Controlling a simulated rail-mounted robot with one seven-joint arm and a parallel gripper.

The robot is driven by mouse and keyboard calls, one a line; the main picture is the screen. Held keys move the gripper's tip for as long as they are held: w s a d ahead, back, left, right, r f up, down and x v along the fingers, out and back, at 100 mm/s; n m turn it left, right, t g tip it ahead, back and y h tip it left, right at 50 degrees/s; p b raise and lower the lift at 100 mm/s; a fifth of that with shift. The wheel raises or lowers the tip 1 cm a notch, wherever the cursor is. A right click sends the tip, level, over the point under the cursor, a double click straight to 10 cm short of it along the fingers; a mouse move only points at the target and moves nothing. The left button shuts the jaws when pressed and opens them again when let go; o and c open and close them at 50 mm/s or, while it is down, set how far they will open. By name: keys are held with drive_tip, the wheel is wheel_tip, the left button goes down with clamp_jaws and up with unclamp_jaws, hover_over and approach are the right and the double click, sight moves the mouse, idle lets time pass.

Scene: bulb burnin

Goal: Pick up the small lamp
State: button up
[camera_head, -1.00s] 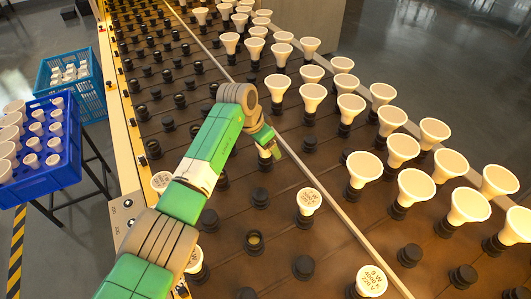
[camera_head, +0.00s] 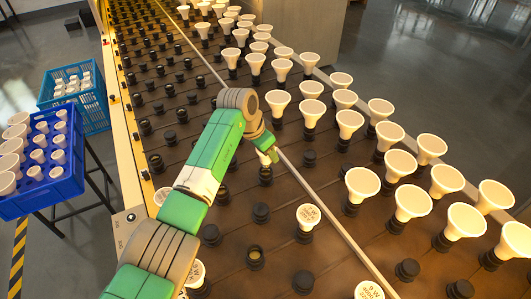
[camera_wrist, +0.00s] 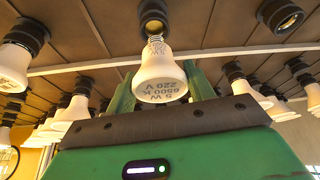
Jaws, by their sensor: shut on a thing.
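The small lamp (camera_wrist: 160,75) is a white bulb marked 5 W, 6500 K, 220 V in the wrist view. My gripper (camera_wrist: 162,90) is shut on its wide white body, with a green finger on each side. Its metal screw base is bare and points at a dark socket (camera_wrist: 153,14), apart from it. In the head view my gripper (camera_head: 267,146) is above the rack, and the lamp (camera_head: 273,154) shows only as a small white patch beside the fingers. An empty black socket (camera_head: 265,174) is just below it.
Larger white lamps (camera_head: 361,184) stand in rows to the right, beyond a thin rail (camera_head: 335,219). A 9 W lamp (camera_head: 307,216) stands nearer. A dark blue crate (camera_head: 40,200) with white lamps and a lighter blue crate (camera_head: 91,103) are at the left.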

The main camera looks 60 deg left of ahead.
drive_tip(key=s+d+r+p, duration=0.1)
drive_tip(key=s+d+p, duration=0.5)
drive_tip(key=s, duration=0.7)
drive_tip(key=shift+s+d, duration=0.35)
drive_tip(key=shift+d, duration=0.9)
